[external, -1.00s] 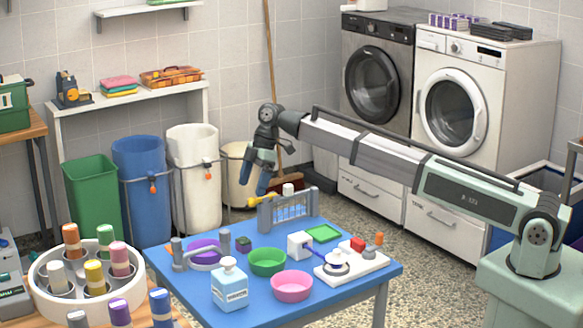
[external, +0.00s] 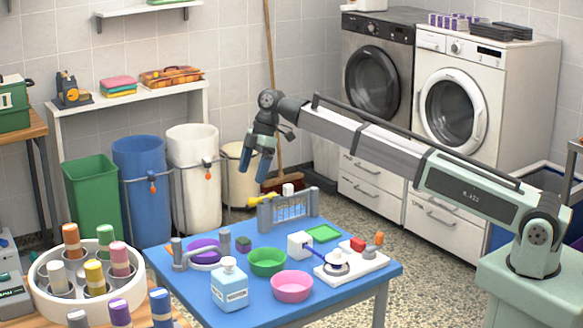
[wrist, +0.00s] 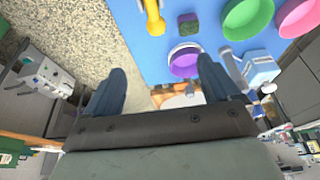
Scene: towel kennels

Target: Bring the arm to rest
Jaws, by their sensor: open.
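My gripper (external: 257,167) hangs in the air above the far left part of the blue table, fingers pointing down. Its two blue fingers are apart and nothing is between them. In the wrist view my gripper (wrist: 163,92) also shows open and empty, with the floor and the table's edge beyond it. The blue table (external: 190,285) stands below and in front of the arm. My arm stretches left from its base at the right.
The table holds a pink bowl (external: 292,287), a green bowl (external: 267,262), a purple bowl (external: 206,253), a bottle (external: 230,290) and a grey rack (external: 265,217). Blue (external: 140,185), white (external: 193,180) and green (external: 92,195) bins stand behind. Air around my gripper is clear.

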